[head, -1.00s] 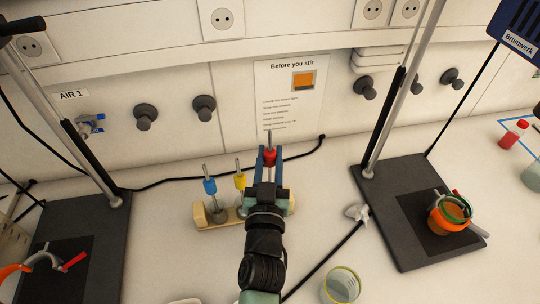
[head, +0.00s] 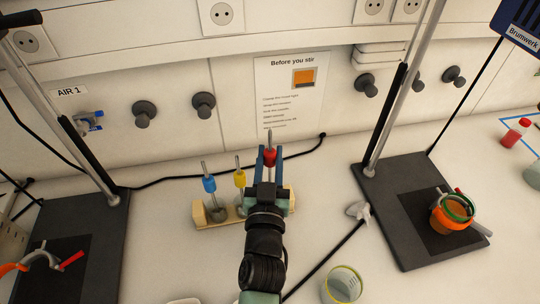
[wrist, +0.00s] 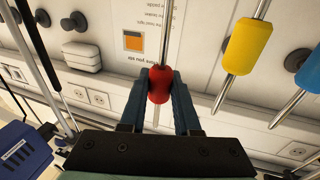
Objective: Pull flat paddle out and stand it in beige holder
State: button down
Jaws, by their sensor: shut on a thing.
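My gripper (head: 269,170) is shut on the red grip (head: 270,157) of a thin metal rod, just right of the yellow one. The wrist view shows both fingers (wrist: 159,88) against the sides of the red grip (wrist: 160,80). The rod's lower end is hidden behind my gripper in the head view, so I cannot tell its shape. The beige holder (head: 200,217) stands on the bench, partly behind my gripper. A rod with a blue grip (head: 209,183) and one with a yellow grip (head: 240,178) stand in it, leaning slightly. I cannot tell whether the red-gripped rod still sits in it.
A dark stand base (head: 400,250) with an orange cup (head: 447,220) is at right, another stand base (head: 95,230) at left. A glass beaker (head: 342,285) stands near the front. A black cable (head: 165,183) runs behind the holder.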

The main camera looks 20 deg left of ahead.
aim_at(270, 175)
jog(key=shift+f+b, duration=2.55)
jog(key=shift+b, duration=0.2)
dwell(0.4)
jog(key=c, duration=0.5)
grip_release()
jog(key=shift+c, duration=0.2)
jog(key=shift+s, duration=0.1)
jog(key=shift+s+d+f, duration=0.1)
jog(key=shift+s+f, duration=0.05)
jog(key=shift+s, duration=0.1)
jog(key=r+b+v, duration=0.1)
jog(key=b+v, duration=0.2)
jog(key=v, duration=0.9)
jog(key=shift+f, duration=0.35)
jog(key=shift+s, duration=0.1)
